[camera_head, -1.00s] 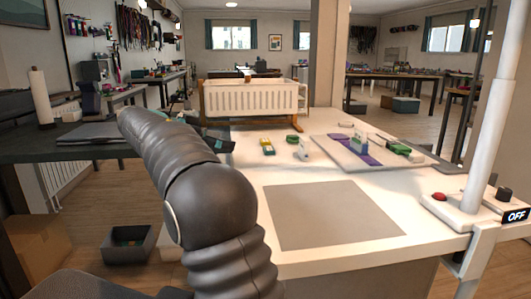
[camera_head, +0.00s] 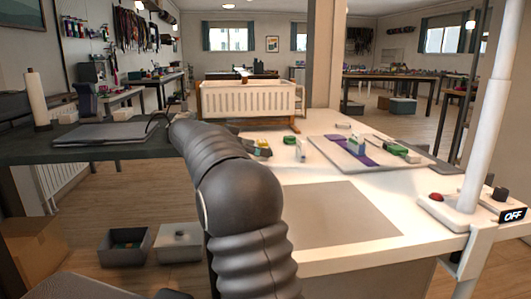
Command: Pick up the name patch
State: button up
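I cannot single out the name patch; the small items on the white table (camera_head: 325,262) are too small to tell apart. A yellow-green item (camera_head: 263,144), a green item (camera_head: 290,140) and a white-and-green item (camera_head: 300,151) lie behind the grey mat (camera_head: 330,212). My dark arm rises from the bottom and bends over the table's left side. My gripper (camera_head: 251,149) shows only in part behind the arm, just left of the yellow-green item. Its fingers are too small and hidden to read, and I cannot tell whether it touches anything.
A grey board (camera_head: 413,168) with a purple strip and green pieces lies at the right. A white slatted crib-like box (camera_head: 245,99) stands at the back. A lamp post and red button (camera_head: 436,197) stand at the right edge. The grey mat is clear.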

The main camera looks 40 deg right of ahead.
jog(key=shift+x, duration=0.75)
jog(key=c, duration=0.9)
